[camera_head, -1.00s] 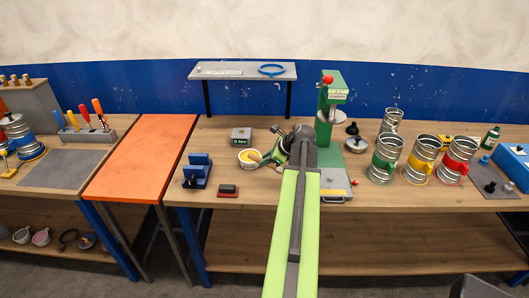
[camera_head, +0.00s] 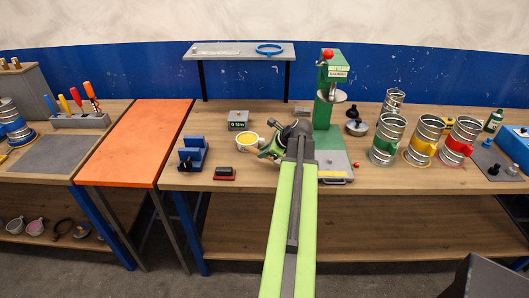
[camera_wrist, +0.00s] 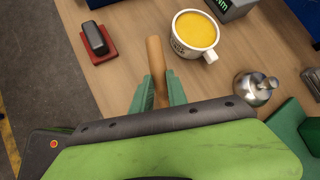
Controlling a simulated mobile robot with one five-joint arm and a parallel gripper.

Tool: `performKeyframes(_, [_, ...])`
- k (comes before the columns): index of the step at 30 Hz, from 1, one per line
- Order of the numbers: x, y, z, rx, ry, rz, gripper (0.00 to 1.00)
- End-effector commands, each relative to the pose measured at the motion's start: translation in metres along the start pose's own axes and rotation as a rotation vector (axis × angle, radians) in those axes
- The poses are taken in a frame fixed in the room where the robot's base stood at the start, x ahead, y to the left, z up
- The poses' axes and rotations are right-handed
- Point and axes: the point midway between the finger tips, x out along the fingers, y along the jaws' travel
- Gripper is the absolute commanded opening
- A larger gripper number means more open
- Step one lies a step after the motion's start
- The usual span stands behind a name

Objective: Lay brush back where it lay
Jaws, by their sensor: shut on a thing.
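My gripper (camera_wrist: 160,92) is shut on the brush, whose round wooden handle (camera_wrist: 155,58) sticks up between the green fingers in the wrist view. The brush's other end is hidden behind the fingers and wrist. In the head view my gripper (camera_head: 270,149) is over the bench, just right of a white cup with yellow contents (camera_head: 247,143), and the brush cannot be made out. The cup also shows in the wrist view (camera_wrist: 190,48), right of the handle and apart from it. I cannot tell how high the brush is above the wood.
A red and black pad (camera_head: 224,173) and a blue block (camera_head: 193,155) lie left of my gripper. A small grey box (camera_head: 238,120) stands behind the cup. A green press (camera_head: 328,100) stands close on the right. Bare wood shows around the pad.

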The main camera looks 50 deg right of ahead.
Motion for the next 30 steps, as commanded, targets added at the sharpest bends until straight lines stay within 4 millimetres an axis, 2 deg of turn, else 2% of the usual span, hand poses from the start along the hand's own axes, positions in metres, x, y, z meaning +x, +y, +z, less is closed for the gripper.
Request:
performKeyframes(3, [0.0089,0.0033,-0.0072,0.000,0.000,0.000,0.00])
performKeyframes(12, [0.0085,0.0032,-0.0067,0.000,0.000,0.000,0.00])
performKeyframes(13, [0.0085,0.0032,-0.0067,0.000,0.000,0.000,0.21])
performKeyframes(18, [0.0085,0.0032,-0.0067,0.000,0.000,0.000,0.44])
performKeyframes(25, [0.0085,0.0032,-0.0068,0.000,0.000,0.000,0.44])
performKeyframes(30, [0.0085,0.0032,-0.0069,0.000,0.000,0.000,0.67])
